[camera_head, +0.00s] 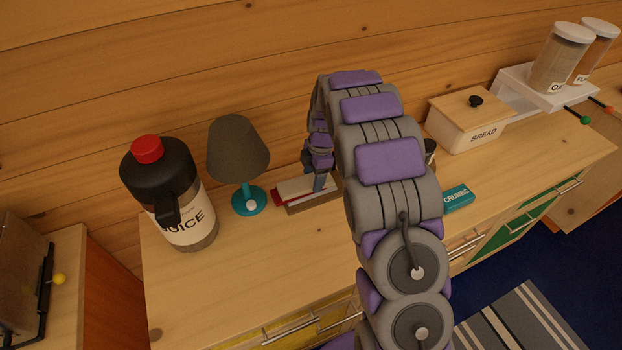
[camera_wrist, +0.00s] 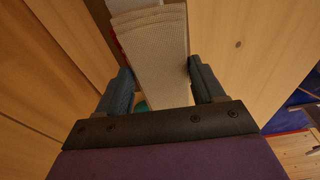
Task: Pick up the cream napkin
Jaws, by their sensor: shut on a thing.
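The cream napkin (camera_wrist: 155,50) is a woven folded strip between the two dark fingers of my gripper (camera_wrist: 159,70) in the wrist view. My gripper is shut on it. In the head view my gripper (camera_head: 320,182) points down at the right end of a small stack of folded cloths (camera_head: 294,188) on the wooden counter, with pale and red layers. My arm hides part of that stack's right side. I cannot tell whether the napkin is clear of what lies under it.
A teal lamp (camera_head: 239,155) and a juice jug (camera_head: 170,195) stand left of the stack. A bread box (camera_head: 468,125), a teal crumbs item (camera_head: 457,198) and jars on a white stand (camera_head: 535,88) are to the right. A log wall rises behind. The counter's front left is clear.

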